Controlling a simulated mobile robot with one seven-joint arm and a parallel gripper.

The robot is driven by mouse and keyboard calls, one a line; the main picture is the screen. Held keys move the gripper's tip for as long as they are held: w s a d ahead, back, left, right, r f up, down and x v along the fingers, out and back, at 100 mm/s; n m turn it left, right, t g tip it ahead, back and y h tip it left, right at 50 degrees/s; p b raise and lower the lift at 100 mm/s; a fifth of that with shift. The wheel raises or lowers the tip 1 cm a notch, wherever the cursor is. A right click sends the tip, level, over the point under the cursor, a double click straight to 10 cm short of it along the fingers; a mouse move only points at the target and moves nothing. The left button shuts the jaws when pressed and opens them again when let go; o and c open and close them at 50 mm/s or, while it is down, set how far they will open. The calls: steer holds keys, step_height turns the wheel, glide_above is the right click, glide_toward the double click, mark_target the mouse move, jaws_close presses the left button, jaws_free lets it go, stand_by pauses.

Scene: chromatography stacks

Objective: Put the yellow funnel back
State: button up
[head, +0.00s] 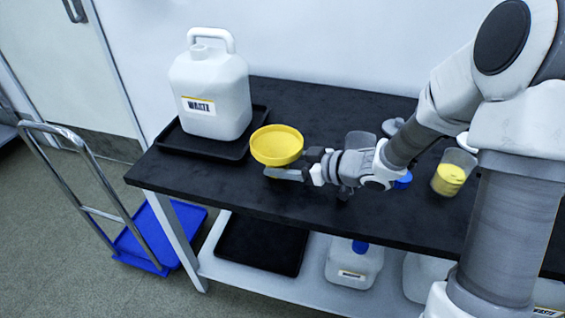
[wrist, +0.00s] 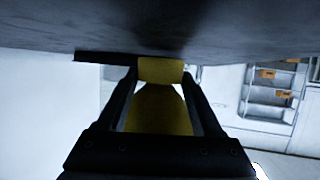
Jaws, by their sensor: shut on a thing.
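The yellow funnel (head: 277,143) is a wide round bowl, seen over the black bench to the right of the white waste jug (head: 211,92). My gripper (head: 300,165) reaches it from the right and is shut on it. In the wrist view the funnel (wrist: 158,108) sits between the two fingers of my gripper (wrist: 160,80). The funnel's lower part is hidden in the head view, and I cannot tell whether it touches the bench. The waste jug stands upright on a black tray (head: 180,147); its neck (head: 200,48) shows no funnel in it.
The black bench (head: 225,190) is bare in front of the tray. A beaker with yellow contents (head: 452,173) and a blue cap (head: 403,181) are to the right, near my arm. A lower shelf holds another black tray (head: 262,243) and white jugs (head: 353,264). A blue cart (head: 160,235) stands at the left.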

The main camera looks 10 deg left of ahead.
steer(key=shift+s+f, duration=0.2)
steer(key=shift+f, duration=0.45)
steer(key=o, duration=1.5)
steer(key=shift+d+f, duration=0.1)
steer(key=shift+f, duration=0.05)
steer(key=p+v, duration=0.2)
steer(key=v, duration=0.4)
steer(key=r+p+v, duration=0.1)
steer(key=p+v, duration=0.1)
steer(key=v, duration=0.3)
steer(key=p+v, duration=0.2)
steer(key=v, duration=0.4)
steer(key=shift+d+r, duration=0.1)
steer(key=shift+r, duration=0.35)
steer(key=shift+d, duration=0.1)
